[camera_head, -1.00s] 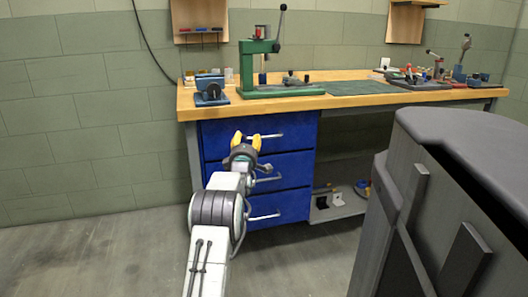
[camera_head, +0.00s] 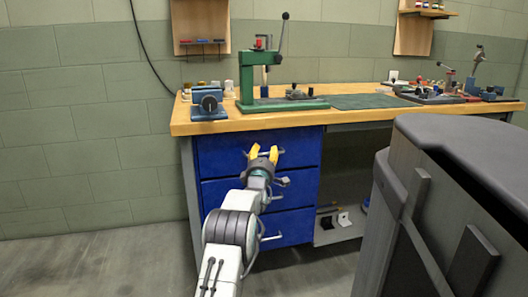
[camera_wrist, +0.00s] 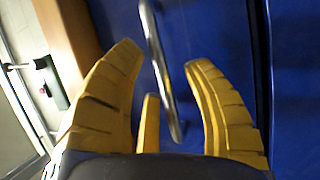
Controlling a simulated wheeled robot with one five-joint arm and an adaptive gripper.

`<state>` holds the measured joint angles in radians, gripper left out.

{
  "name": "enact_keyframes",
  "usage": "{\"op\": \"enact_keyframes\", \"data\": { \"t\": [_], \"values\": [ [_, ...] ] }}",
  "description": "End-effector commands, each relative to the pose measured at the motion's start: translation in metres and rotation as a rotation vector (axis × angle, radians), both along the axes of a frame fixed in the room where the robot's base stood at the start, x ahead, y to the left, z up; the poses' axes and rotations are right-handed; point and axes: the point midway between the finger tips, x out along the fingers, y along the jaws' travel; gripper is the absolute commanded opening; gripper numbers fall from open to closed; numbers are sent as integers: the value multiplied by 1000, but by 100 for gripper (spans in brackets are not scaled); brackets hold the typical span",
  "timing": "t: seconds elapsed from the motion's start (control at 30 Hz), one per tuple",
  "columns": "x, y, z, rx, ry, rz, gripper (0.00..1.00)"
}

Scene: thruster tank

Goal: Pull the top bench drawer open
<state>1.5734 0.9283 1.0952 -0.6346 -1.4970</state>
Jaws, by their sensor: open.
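The blue top drawer (camera_head: 220,153) is the uppermost of three in the wooden-topped bench and looks shut. Its silver bar handle (camera_wrist: 158,55) shows in the wrist view, running between the yellow fingers of my gripper (camera_wrist: 168,75). The fingers are open on both sides of the bar, and I see no clear contact with it. In the head view my gripper (camera_head: 263,153) is in front of the top drawer, at its handle, and covers part of it. The middle drawer (camera_head: 222,190) and the bottom drawer (camera_head: 290,228) lie below, partly behind my arm.
The bench top (camera_head: 220,122) carries a green press (camera_head: 247,80), a blue vise (camera_head: 208,104) and a green mat (camera_head: 365,101). A large dark grey body (camera_head: 460,190) fills the right foreground. An open shelf (camera_head: 340,232) is right of the drawers. Floor at left is clear.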

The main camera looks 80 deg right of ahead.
Motion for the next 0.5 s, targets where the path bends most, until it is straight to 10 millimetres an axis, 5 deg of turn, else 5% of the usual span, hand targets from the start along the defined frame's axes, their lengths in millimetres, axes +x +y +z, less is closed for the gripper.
{"op": "enact_keyframes", "data": {
  "t": [0.33, 0.5],
  "values": [
    [-1, 0, 1, 0, 0, -1, 46],
    [-1, 0, 1, 0, 0, -1, 31]
  ]
}}
